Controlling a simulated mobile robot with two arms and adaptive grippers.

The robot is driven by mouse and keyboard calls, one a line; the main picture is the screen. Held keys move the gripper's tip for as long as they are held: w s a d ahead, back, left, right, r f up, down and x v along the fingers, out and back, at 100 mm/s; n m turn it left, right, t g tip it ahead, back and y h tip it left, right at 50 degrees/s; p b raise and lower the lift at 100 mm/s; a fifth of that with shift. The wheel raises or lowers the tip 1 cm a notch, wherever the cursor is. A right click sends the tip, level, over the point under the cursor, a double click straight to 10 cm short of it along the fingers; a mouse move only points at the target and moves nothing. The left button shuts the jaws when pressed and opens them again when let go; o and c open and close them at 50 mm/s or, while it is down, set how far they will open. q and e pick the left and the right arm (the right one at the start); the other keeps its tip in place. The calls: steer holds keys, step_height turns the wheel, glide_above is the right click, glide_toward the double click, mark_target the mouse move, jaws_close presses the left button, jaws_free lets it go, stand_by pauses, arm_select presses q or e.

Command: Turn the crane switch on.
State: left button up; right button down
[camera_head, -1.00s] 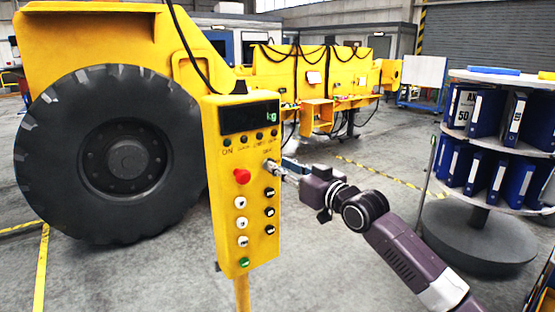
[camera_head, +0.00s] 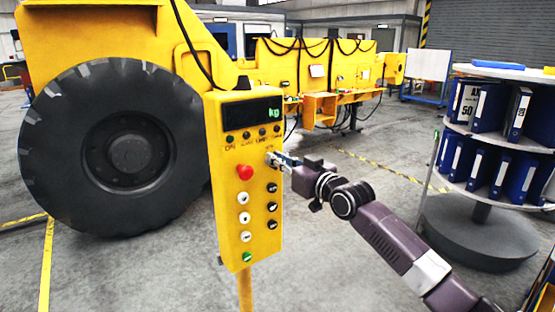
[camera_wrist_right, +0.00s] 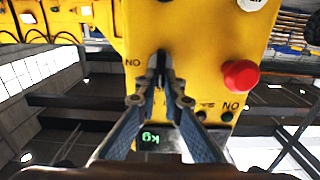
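The yellow control box (camera_head: 229,195) stands on a yellow post in the middle of the head view. The crane switch is at its upper right, below the display, and is mostly hidden by my right gripper (camera_head: 272,158). In the right wrist view the box (camera_wrist_right: 205,60) appears upside down. The two fingertips of my right gripper (camera_wrist_right: 160,68) are close together at the box face, around a small dark switch lever (camera_wrist_right: 160,56). An "ON" label shows beside them. The lever's exact position cannot be told. My left gripper is not in view.
A red button (camera_head: 245,172) sits left of the switch, with black and white buttons below. A large tyre (camera_head: 115,150) of a yellow machine is behind left. A round shelf (camera_head: 500,195) with blue binders stands right.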

steer(key=shift+m, duration=0.3)
steer(key=shift+w+d+f+m+p, duration=0.25)
steer(key=shift+m+p, duration=0.55)
steer(key=shift+m, duration=2.1)
steer(key=shift+w+d+f+m+p, duration=0.2)
steer(key=shift+m+p, duration=0.65)
steer(key=shift+m, duration=2.05)
steer(key=shift+w+d+f+m+p, duration=0.15)
steer(key=shift+f+m+p, duration=0.45)
steer(key=shift+m, duration=2.3)
steer(key=shift+s+d+r, duration=0.1)
steer(key=shift+r, duration=0.05)
steer(key=c, duration=2.1)
jaws_free()
steer(key=shift+s, duration=0.1)
steer(key=v, duration=1.2)
